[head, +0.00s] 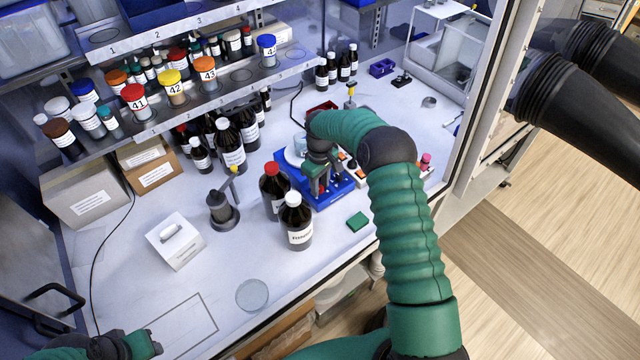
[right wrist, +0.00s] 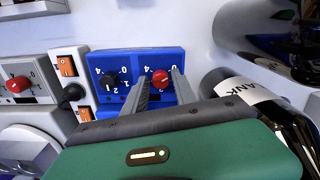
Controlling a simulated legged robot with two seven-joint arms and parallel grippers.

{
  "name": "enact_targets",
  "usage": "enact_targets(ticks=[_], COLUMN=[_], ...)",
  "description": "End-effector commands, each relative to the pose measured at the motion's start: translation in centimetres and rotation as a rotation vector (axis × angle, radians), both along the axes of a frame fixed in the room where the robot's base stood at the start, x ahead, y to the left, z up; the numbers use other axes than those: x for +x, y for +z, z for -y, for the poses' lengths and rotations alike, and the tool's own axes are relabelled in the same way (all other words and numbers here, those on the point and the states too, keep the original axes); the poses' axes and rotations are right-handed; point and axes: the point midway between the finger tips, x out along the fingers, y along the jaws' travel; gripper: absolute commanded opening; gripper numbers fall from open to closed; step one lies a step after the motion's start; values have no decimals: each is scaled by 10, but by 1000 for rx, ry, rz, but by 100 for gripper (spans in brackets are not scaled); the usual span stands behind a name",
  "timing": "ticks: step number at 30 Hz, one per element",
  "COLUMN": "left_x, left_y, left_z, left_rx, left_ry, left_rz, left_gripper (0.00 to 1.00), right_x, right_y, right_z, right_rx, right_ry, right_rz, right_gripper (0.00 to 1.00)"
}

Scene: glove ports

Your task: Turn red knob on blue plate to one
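The blue plate (right wrist: 128,63) carries a black knob (right wrist: 108,80) on the left and a red knob (right wrist: 160,76) on the right, with white numbers around them. The number at which the red knob points is too small to tell. My right gripper (right wrist: 160,78) is open, with its two fingers apart on either side of the red knob; contact is not clear. In the head view the right gripper (head: 318,183) is over a blue unit (head: 328,192), and my arm hides part of it. My left gripper (head: 145,344) is at the bottom left, its fingers unclear.
Orange switches (right wrist: 67,66) and a grey plate with another red knob (right wrist: 18,84) are left of the blue plate. A brown bottle (right wrist: 290,125) is close on the right. In the head view, two brown bottles (head: 296,222) stand left of the blue unit, near a green block (head: 357,221).

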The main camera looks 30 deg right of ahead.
Motion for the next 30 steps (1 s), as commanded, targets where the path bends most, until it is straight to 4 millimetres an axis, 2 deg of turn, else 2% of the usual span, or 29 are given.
enact_targets(ticks=[1,7,20,30], left_x=[0,0,0,0], left_y=[0,0,-3,-14], left_z=[0,0,0,0], left_rx=[0,0,0,0], left_ry=[0,0,0,0], left_rz=[0,0,0,0], left_gripper=[36,36,36,36], right_x=[0,-1,-1,-1], right_y=[0,1,1,0], right_z=[0,1,2,2], right_rx=[0,0,-3,-4], right_ry=[0,0,-34,-241], right_rz=[1,1,1,2], right_gripper=[25,0,0,0])
